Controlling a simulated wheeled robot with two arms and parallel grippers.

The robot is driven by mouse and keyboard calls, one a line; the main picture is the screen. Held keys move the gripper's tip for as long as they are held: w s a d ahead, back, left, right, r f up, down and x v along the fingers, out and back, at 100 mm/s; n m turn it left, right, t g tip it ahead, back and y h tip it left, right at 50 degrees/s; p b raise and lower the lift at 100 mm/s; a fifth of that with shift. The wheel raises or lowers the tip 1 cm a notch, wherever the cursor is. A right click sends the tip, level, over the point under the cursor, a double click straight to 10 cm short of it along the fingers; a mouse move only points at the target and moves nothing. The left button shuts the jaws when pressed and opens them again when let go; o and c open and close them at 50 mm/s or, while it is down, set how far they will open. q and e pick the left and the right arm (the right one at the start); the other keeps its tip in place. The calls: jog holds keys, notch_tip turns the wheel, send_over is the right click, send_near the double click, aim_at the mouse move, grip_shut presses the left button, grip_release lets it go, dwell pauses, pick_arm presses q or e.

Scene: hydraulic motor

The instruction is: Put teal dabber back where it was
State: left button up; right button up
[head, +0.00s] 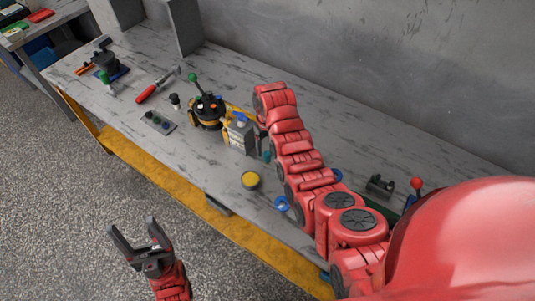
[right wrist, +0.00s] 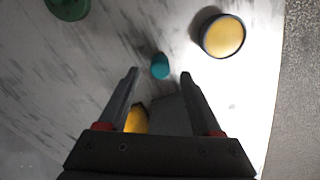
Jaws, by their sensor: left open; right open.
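The teal dabber (right wrist: 160,66) is small and rounded and stands on the worktable. In the right wrist view it lies between and just beyond the fingertips of my right gripper (right wrist: 160,74), which is open and empty. In the head view the dabber (head: 267,156) is a small teal spot beside my right arm; my right gripper is mostly hidden there behind the arm. My left gripper (head: 132,226) is open and empty, over the floor in front of the table.
A round yellow-topped container (head: 250,180) stands near the dabber. A grey and yellow block (head: 240,134) and a black motor assembly (head: 208,110) are to the left. A red-handled screwdriver (head: 147,93) lies farther left.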

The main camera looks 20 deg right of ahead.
aim_at(267, 154)
notch_tip(267, 154, up, 3)
jog(key=shift+r+b, duration=0.1)
jog(key=shift+b, duration=0.5)
notch_tip(267, 154, up, 2)
jog(key=shift+r+p, duration=0.2)
jog(key=shift+p, duration=0.75)
jog(key=shift+r+p, duration=0.35)
jog(key=shift+r, duration=0.2)
jog(key=shift+f, duration=0.1)
jog(key=shift+s, duration=0.1)
